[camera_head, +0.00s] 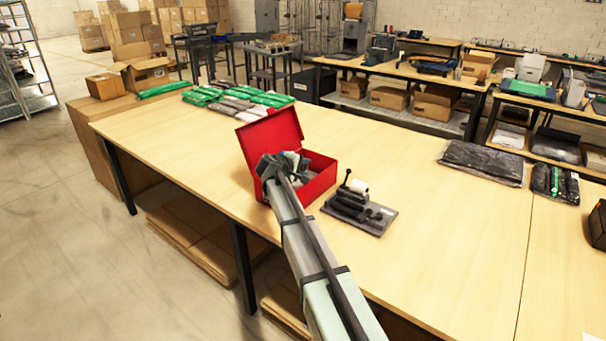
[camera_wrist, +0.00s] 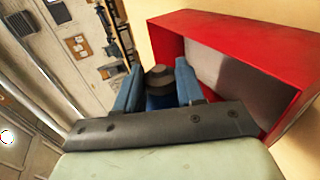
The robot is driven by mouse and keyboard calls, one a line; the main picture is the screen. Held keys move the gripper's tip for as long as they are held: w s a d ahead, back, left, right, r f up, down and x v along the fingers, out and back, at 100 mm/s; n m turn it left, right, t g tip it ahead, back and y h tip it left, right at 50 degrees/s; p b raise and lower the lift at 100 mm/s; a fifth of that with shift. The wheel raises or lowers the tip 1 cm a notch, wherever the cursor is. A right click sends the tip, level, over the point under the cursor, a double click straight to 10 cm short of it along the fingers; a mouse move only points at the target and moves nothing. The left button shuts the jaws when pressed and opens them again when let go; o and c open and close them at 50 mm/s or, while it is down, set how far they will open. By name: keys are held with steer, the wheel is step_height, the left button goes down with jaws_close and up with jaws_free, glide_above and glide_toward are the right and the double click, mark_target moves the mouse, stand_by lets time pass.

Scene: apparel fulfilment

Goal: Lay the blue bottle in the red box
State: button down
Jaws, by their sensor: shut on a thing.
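The red box (camera_head: 322,181) stands on the wooden table with its lid (camera_head: 270,138) raised at the back left. It also shows large at the right in the wrist view (camera_wrist: 230,22), with a pale grey inner face. My gripper (camera_head: 288,164) overlaps the box opening in the head view. In the wrist view my gripper (camera_wrist: 158,67) has its two blue fingers on either side of the blue bottle (camera_wrist: 160,101), whose dark cap faces the camera. The bottle's lower part is hidden by my wrist. I cannot tell whether the bottle is above or inside the box.
A dark metal fixture with a white roll (camera_head: 358,202) stands close right of the box. Green and grey bagged garments (camera_head: 238,98) lie at the table's far left. Black packages (camera_head: 482,162) lie at the right. The table around the box is otherwise mostly clear.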

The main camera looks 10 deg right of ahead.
steer(key=shift+f, duration=1.25)
steer(key=shift+f, duration=0.6)
steer(key=c, duration=1)
jaws_free()
steer(key=shift+o, duration=0.2)
steer(key=r+v, duration=0.1)
steer(key=v, duration=1.1)
steer(key=shift+r, duration=0.15)
